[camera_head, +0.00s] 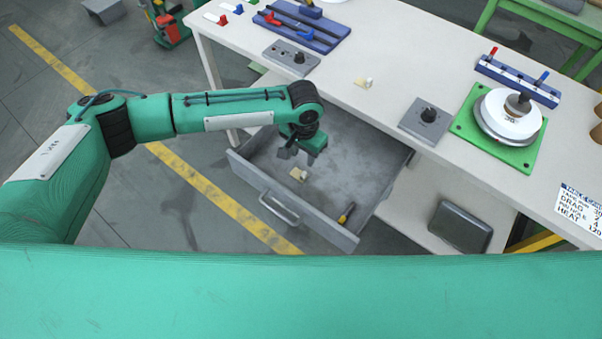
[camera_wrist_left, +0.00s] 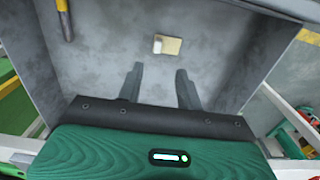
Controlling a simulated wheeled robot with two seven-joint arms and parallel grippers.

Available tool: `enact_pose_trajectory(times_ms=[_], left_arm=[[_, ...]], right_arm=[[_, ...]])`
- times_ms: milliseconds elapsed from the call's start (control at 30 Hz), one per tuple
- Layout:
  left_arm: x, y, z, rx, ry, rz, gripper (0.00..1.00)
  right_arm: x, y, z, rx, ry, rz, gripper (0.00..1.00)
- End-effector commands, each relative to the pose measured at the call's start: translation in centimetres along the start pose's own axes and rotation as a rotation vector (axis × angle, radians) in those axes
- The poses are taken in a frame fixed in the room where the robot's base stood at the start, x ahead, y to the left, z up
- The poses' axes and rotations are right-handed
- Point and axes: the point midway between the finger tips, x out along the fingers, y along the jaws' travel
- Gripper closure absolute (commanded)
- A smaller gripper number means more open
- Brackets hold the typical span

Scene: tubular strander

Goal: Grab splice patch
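A small tan splice patch with a whitish piece on it (camera_head: 299,174) lies on the floor of the open grey drawer (camera_head: 290,205). It also shows in the left wrist view (camera_wrist_left: 168,45), beyond the fingertips. My left gripper (camera_head: 300,154) is over the drawer, pointing down, a little above and behind the patch. In the left wrist view its two fingers (camera_wrist_left: 160,80) stand apart with nothing between them. A second similar tan and white piece (camera_head: 364,83) lies on the white tabletop. My right gripper is not in view.
A yellow-handled tool (camera_head: 346,213) lies in the drawer's front right corner. The drawer walls rise around the left gripper. On the white table (camera_head: 390,50) stand grey knob boxes (camera_head: 426,120), a blue fixture (camera_head: 303,25) and a green plate with a white spool (camera_head: 508,115).

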Motion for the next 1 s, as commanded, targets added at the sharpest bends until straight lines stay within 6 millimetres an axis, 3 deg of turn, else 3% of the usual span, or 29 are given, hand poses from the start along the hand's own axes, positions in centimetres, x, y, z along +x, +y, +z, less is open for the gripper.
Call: enact_pose_trajectory(times_ms=[100, 367, 700, 967, 1000], left_arm=[[2.1, 0.1, 0.1, -0.001, -0.002, 0.000, 0.64], [4.1, 0.1, 0.0, 0.001, 0.000, -0.001, 0.64], [8.6, 0.4, 0.2, 0.000, -0.001, 0.000, 0.64], [9.0, 0.4, 0.2, 0.001, 0.001, 0.000, 0.64], [9.0, 0.4, 0.2, 0.001, 0.001, 0.000, 0.68]], right_arm=[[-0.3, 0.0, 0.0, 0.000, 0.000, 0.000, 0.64], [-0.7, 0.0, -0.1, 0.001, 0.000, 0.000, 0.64], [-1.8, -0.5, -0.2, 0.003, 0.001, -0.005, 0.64], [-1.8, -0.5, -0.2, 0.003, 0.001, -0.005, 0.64], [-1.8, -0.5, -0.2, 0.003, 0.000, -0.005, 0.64]])
